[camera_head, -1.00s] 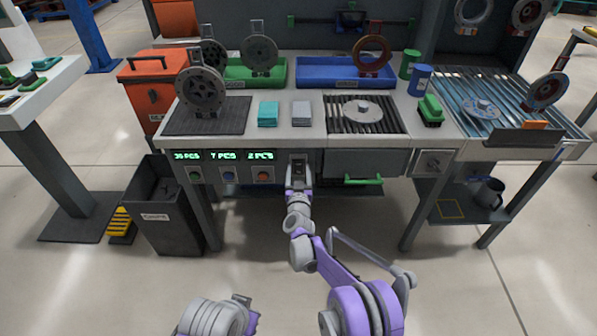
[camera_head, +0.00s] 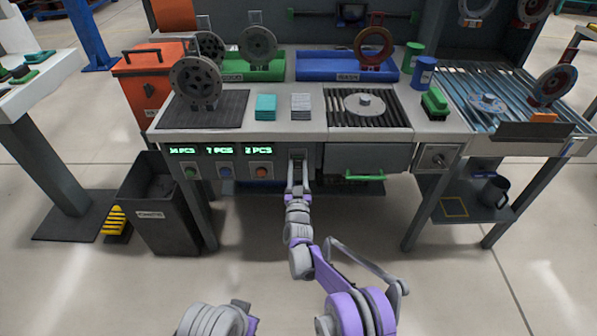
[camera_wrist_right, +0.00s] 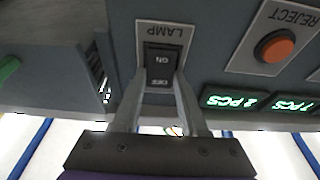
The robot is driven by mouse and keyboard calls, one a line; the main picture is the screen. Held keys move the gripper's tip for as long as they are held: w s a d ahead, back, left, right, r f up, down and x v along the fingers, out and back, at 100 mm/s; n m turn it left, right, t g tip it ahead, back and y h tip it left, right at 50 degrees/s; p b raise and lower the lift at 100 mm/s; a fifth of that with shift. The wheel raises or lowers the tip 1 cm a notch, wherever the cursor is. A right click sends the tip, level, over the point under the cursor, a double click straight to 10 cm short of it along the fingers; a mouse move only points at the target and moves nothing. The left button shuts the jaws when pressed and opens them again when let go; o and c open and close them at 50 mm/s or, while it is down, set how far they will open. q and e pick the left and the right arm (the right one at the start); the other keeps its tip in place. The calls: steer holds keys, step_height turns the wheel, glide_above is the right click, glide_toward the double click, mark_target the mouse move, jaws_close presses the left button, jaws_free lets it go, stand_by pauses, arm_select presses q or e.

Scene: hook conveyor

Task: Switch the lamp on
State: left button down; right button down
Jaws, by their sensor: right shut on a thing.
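The lamp switch (camera_wrist_right: 160,66) is a black rocker marked ON and OFF on a light plate labelled LAMP. In the wrist view it appears upside down, on the grey front panel. My right gripper (camera_wrist_right: 160,88) is shut on the switch, one finger along each side of it. In the head view my right gripper (camera_head: 298,162) reaches the panel under the table's front edge and hides most of the switch. Which way the rocker is tipped is unclear. I cannot make out a lamp. My left gripper does not show.
The orange REJECT button (camera_wrist_right: 275,46) and green counters (camera_wrist_right: 243,101) sit beside the switch. A drawer with a green handle (camera_head: 365,177) is on its other side. A dark bin (camera_head: 150,216) stands at left. The floor before the table is clear.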

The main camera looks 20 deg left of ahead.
stand_by(0.3)
steer(key=shift+c, duration=2.2)
jaws_free()
steer(key=shift+s+f, duration=0.1)
steer(key=p+v, duration=0.1)
steer(key=v, duration=0.9)
steer(key=shift+s+d+f, duration=0.15)
steer(key=shift+s+f, duration=0.05)
steer(key=shift+f, duration=0.05)
